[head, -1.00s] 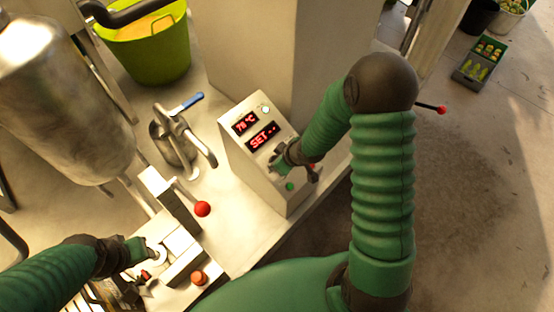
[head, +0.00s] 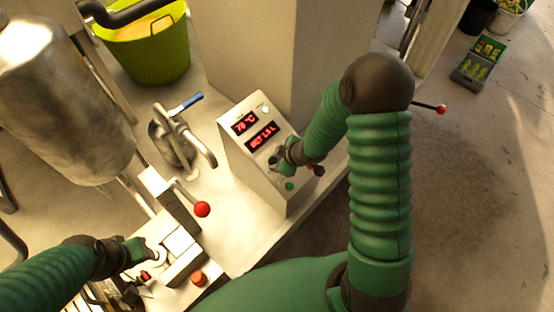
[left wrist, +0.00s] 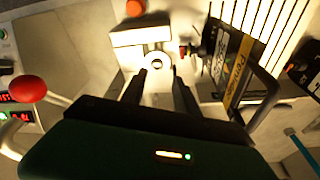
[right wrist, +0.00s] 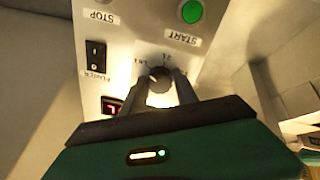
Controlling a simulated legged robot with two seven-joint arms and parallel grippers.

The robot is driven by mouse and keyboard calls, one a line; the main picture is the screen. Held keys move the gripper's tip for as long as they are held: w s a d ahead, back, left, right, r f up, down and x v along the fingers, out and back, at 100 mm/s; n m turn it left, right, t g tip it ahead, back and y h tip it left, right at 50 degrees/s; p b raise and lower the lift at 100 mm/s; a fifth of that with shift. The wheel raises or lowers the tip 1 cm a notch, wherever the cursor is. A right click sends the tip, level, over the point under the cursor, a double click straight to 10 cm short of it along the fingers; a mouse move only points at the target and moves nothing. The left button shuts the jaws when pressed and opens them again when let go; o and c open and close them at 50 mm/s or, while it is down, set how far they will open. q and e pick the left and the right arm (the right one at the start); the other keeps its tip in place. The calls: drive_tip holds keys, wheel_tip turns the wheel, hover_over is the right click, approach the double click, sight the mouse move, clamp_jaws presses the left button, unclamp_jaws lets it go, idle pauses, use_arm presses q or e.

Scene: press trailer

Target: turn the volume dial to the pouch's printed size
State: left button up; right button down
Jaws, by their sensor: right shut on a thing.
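The control box (head: 277,196) has two red displays: the upper one (head: 245,123) reads 78 °C and the lower one (head: 262,137) appears to read SET 1.5 L. My right gripper (head: 279,160) is shut on the volume dial on the box's face. In the right wrist view the dial (right wrist: 159,82) sits between the fingers, with small printed marks around it. My left gripper (left wrist: 163,80) is open near a white ring-shaped piece (left wrist: 155,62) on the fixture.
A green START button (right wrist: 191,11) and a black power switch (right wrist: 95,55) are close to my right fingers. A red-knobbed lever (head: 202,209), an orange button (head: 198,278) and a blue-handled tap (head: 187,103) stand left of the box.

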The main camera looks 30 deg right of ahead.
drive_tip(key=shift+s+d+f, duration=0.1)
drive_tip(key=c, duration=1.2)
unclamp_jaws()
drive_tip(key=shift+c, duration=0.2)
drive_tip(key=o, duration=0.3)
drive_tip(key=p+v, duration=0.7)
drive_tip(key=v, duration=0.9)
drive_tip(key=shift+s+d+r+p, duration=0.2)
drive_tip(key=shift+r+p, duration=0.15)
